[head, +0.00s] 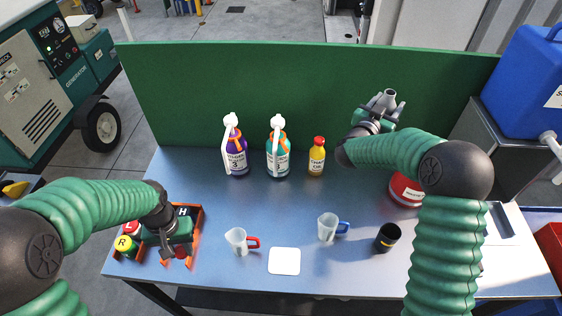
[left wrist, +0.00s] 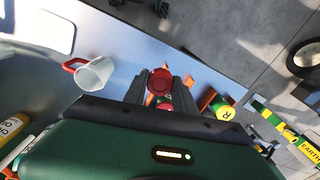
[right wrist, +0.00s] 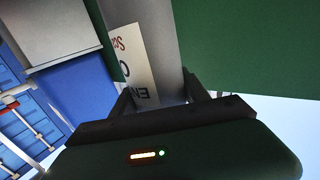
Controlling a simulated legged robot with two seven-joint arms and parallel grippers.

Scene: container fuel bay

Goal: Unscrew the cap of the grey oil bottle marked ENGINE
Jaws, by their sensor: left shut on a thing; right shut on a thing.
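My right gripper (head: 387,100) is raised near the top of the green back panel. It is shut on a grey thing that I take for the grey oil bottle (head: 391,93). In the right wrist view the bottle's grey side (right wrist: 158,45) fills the space between the fingers, with a white label showing "EN" and red print. Its cap cannot be made out. My left gripper (head: 170,252) is low at the orange tray (head: 199,219). It is shut on a red round cap-like thing (left wrist: 160,81), seen between the fingers in the left wrist view.
Tray pieces marked L (head: 131,227) and R (head: 124,243) stand beside my left gripper. Purple (head: 236,160) and teal (head: 278,160) pump bottles and a yellow bottle (head: 317,160) stand along the panel. Two jugs (head: 238,241) (head: 327,228), a white square (head: 284,261) and a black cup (head: 387,238) are in front.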

